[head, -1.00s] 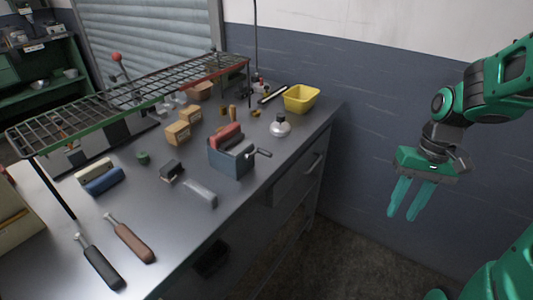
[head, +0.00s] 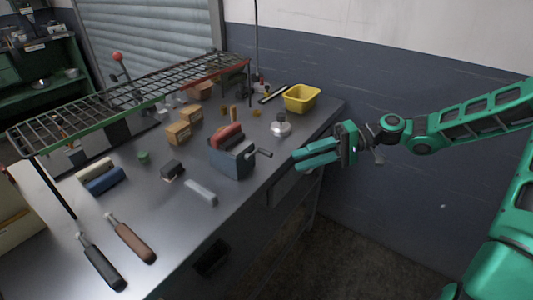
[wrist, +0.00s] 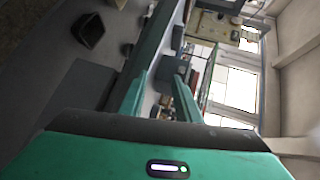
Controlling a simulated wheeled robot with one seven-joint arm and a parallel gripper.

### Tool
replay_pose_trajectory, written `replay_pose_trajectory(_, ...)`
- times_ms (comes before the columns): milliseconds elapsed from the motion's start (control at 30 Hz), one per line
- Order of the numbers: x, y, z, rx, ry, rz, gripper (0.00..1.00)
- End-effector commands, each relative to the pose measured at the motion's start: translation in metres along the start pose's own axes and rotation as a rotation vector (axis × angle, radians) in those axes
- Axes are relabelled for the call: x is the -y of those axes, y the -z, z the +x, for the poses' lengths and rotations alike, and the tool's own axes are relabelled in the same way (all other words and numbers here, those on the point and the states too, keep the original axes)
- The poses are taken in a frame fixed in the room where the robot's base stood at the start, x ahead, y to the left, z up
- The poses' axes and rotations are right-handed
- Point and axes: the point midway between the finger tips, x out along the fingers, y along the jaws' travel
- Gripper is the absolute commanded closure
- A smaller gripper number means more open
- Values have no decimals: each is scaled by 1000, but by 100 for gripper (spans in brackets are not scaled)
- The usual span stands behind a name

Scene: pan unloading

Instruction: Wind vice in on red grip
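The blue-grey vice (head: 232,162) stands near the table's right edge. The red grip (head: 226,135) sits in its top, between the jaws; whether the jaws touch it is too small to tell. The vice's crank handle (head: 262,153) sticks out on the right side toward my gripper. My gripper (head: 296,161) is open and empty, beyond the table edge to the right of the handle, with its fingers pointing left. It does not touch the handle. In the wrist view, the two fingers (wrist: 170,72) stand apart with a grey-blue block between them, perhaps the vice.
A silver flask-like object (head: 281,127) and a yellow bin (head: 301,98) stand behind the vice. A light grey bar (head: 201,192) and a dark block (head: 172,170) lie in front. A wire rack (head: 130,92) spans the table's back. Right of the table is free floor.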

Motion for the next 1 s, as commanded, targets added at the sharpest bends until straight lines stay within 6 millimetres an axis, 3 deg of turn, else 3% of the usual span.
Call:
replay_pose_trajectory(133, 21, 13, -8, -36, 104, -37, 70)
replay_pose_trajectory(333, 30, 17, -5, -46, 139, -51, 70)
replay_pose_trajectory(800, 39, 19, 70, -44, 135, -51, 70)
replay_pose_trajectory(1000, 41, 20, 90, -46, 134, -50, 70)
